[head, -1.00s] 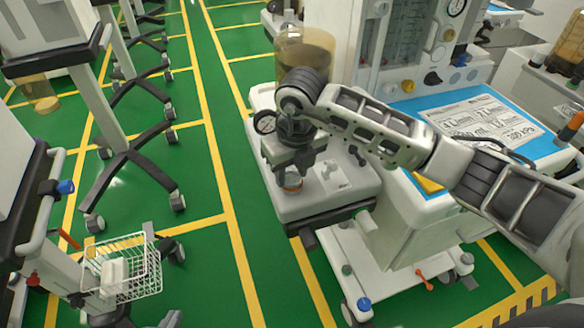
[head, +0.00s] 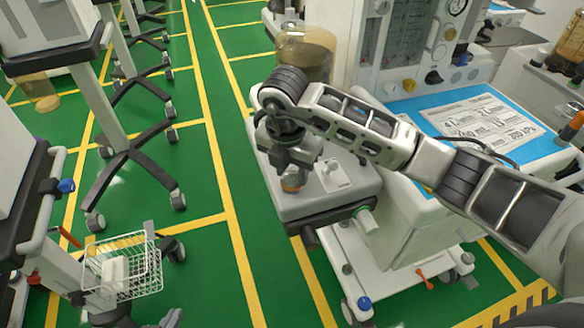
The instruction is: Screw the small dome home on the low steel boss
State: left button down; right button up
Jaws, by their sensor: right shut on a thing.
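My right gripper (head: 292,181) reaches in from the right and points down over the grey top of the anaesthesia cart (head: 318,202). The low steel boss is not clearly visible; the gripper and dome hide the spot beneath. I cannot tell whether the dome touches it. My left gripper is not in view.
A large amber-tinted canister (head: 306,52) stands behind my right wrist. A raised light plate with small knobs (head: 334,175) lies just right of the gripper. A blue tray with a printed card (head: 485,125) is further right. A wire basket (head: 122,268) stands at lower left.

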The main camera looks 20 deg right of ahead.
jog(key=m, duration=0.6)
jog(key=shift+w+a+m+g, duration=0.1)
jog(key=shift+m+g, duration=0.2)
jog(key=shift+g, duration=0.1)
jog(key=o, duration=1.2)
jog(key=shift+m, duration=0.3)
jog(key=shift+c, duration=0.2)
